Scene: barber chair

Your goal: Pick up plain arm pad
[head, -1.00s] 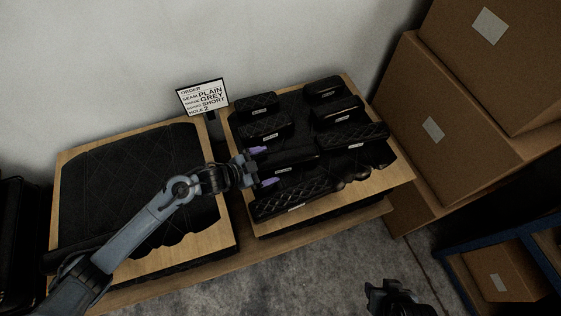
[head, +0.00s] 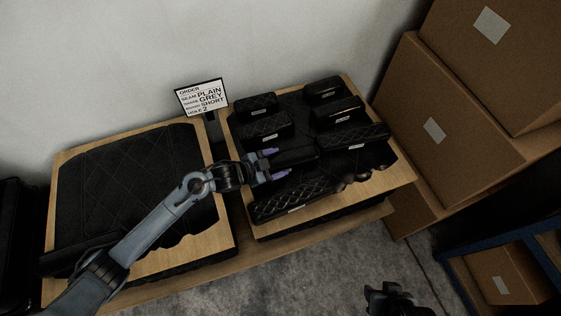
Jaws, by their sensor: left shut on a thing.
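My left gripper (head: 275,163) reaches in from the left, its two purple-tipped fingers shut on the near end of a plain black arm pad (head: 299,156). The pad points away to the right, among the other pads on the right board. Its lower side is hidden, so I cannot tell how far it is off the board. My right gripper (head: 390,299) is at the bottom edge, away from the pads; its jaws are too dark to read.
The right board (head: 238,207) holds several other black pads, including a long quilted one (head: 298,201) in front. An order sign (head: 202,97) reads plain, grey, short. A dark quilted sheet (head: 125,190) covers the left board. Cardboard boxes (head: 450,120) crowd the right.

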